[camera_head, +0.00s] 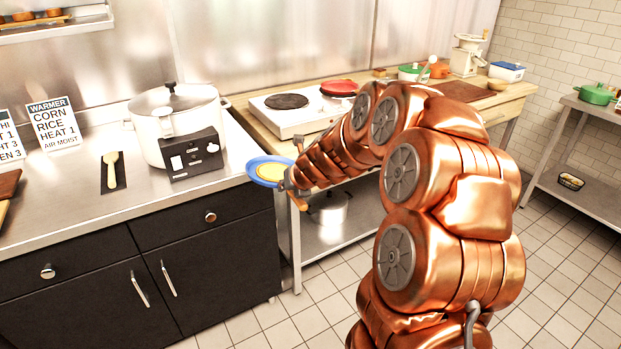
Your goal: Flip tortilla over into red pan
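The tortilla (271,172) is a pale yellow disc lying in a blue pan (251,166) at the picture's middle. The blue pan is at the right end of the steel counter, partly beyond its edge. My gripper (290,184) is at the pan's near right side and appears shut on its handle; an orange-brown handle end (300,204) sticks out below. The fingers are small and partly hidden by my arm. The red pan (338,87) sits on the right burner of a white hot plate (291,118), behind and right of my gripper.
A large white warmer (176,125) stands on the counter left of the blue pan. The left burner (286,101) is bare. A green-sided pot (412,73) and a dark red board (458,92) are farther right. A pot (328,208) sits on the shelf below.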

